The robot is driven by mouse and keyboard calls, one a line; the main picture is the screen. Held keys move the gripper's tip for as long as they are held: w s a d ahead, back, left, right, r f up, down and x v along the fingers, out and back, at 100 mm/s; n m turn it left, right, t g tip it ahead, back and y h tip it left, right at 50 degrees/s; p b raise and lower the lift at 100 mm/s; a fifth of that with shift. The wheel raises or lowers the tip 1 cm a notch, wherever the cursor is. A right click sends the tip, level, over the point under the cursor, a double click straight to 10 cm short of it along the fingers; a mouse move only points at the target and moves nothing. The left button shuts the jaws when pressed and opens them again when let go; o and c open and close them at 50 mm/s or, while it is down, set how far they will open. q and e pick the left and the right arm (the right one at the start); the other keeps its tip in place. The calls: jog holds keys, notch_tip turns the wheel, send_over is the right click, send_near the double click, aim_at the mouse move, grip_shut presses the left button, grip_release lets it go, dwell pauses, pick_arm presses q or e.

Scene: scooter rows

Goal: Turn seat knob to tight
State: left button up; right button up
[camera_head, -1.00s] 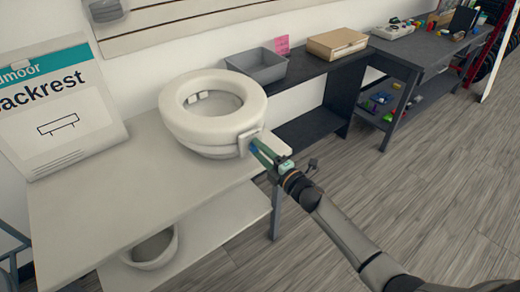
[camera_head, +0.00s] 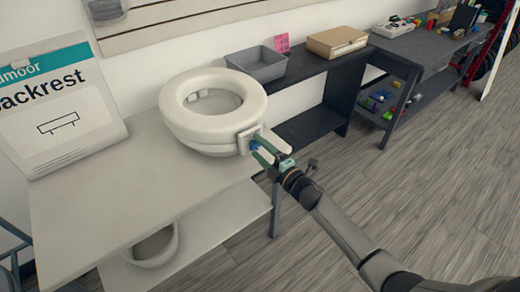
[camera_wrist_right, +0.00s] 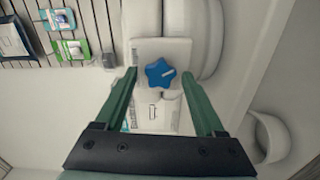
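A white raised toilet seat (camera_head: 185,124) stands on the light table. On its front bracket is a blue star-shaped knob (camera_head: 254,145); in the right wrist view the knob (camera_wrist_right: 160,74) shows a white pointer line aimed to the upper right. A marked white plate with small print (camera_wrist_right: 152,112) lies below it. My right gripper (camera_head: 264,152) is open and empty in front of the bracket. In the right wrist view its green fingers (camera_wrist_right: 160,80) stand apart on either side of the knob, with visible gaps. My left gripper is not in view.
A backrest box (camera_head: 60,110) leans at the left on the light table (camera_head: 100,190). A grey bin (camera_head: 258,64) and a cardboard box (camera_head: 337,41) sit on the dark shelf behind. A white basin (camera_head: 153,250) is on the lower shelf. The floor at right is clear.

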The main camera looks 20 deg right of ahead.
jog(key=shift+o, duration=0.3)
jog(key=shift+s+d, duration=0.1)
jog(key=shift+s, duration=0.2)
jog(key=v, duration=1.2)
jog(key=shift+p, duration=0.3)
jog(key=shift+w, duration=0.1)
jog(key=s+a+f+m+g+h+p, duration=0.1)
jog(key=s+a+f+m+g+p, duration=0.1)
jog(key=s+m, duration=0.4)
jog(key=s+a+f+m+g+h+p, duration=0.1)
jog(key=s+a+f+m+g+p, duration=0.1)
jog(key=s+m, duration=0.4)
jog(key=s+a+f+m+g+h+p, duration=0.1)
jog(key=s+a+f+m+g+p, duration=0.1)
jog(key=s+f+m, duration=0.3)
jog(key=s+m+g+p, duration=0.1)
jog(key=s, duration=0.3)
jog(key=shift+m+g+h, duration=0.3)
jog(key=shift+m+h, duration=0.1)
